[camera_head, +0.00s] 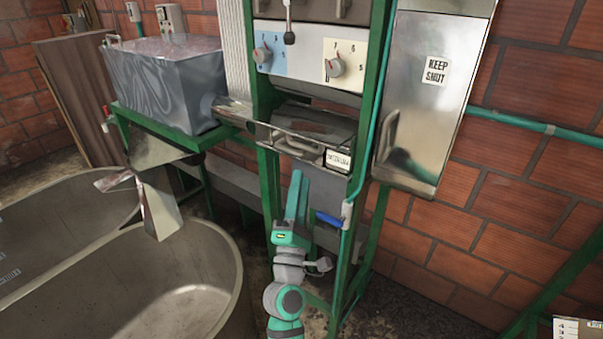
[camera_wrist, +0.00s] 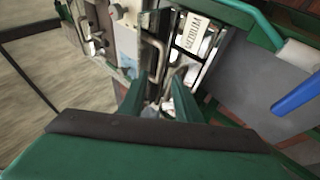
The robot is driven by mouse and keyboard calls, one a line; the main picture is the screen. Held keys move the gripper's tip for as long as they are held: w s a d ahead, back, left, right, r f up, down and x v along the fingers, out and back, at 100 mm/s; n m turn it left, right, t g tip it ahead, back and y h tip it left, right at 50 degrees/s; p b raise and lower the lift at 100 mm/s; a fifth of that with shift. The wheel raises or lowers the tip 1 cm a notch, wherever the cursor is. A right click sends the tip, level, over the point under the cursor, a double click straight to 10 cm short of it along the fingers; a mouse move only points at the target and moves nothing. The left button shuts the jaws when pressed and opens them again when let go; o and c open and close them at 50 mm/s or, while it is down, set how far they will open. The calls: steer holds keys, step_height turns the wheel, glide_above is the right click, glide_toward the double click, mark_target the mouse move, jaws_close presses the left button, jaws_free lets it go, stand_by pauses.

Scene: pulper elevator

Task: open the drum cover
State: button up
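The drum cover (camera_head: 310,121) looks like the shiny curved metal piece in the green frame, below the knob panel. It appears closed. A thin bar handle (camera_head: 298,147) runs along its lower front, left of a white label plate (camera_head: 338,160). In the wrist view the label (camera_wrist: 200,33) and a bent metal bar (camera_wrist: 154,58) show just beyond my fingers. My gripper (camera_head: 297,174) is just below the cover's front. In the wrist view its two fingers stand apart (camera_wrist: 158,88), with the bar's near end in line with the gap. Contact cannot be told.
A grey metal box (camera_head: 163,85) with a chute stands left, above large basins (camera_head: 180,290). A blue-handled lever (camera_head: 329,219) is close right of my gripper. A metal box marked "KEEP SHUT" (camera_head: 432,110) hangs right. Green frame legs flank my arm.

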steer(key=shift+s+f, duration=0.25)
steer(key=shift+s, duration=0.1)
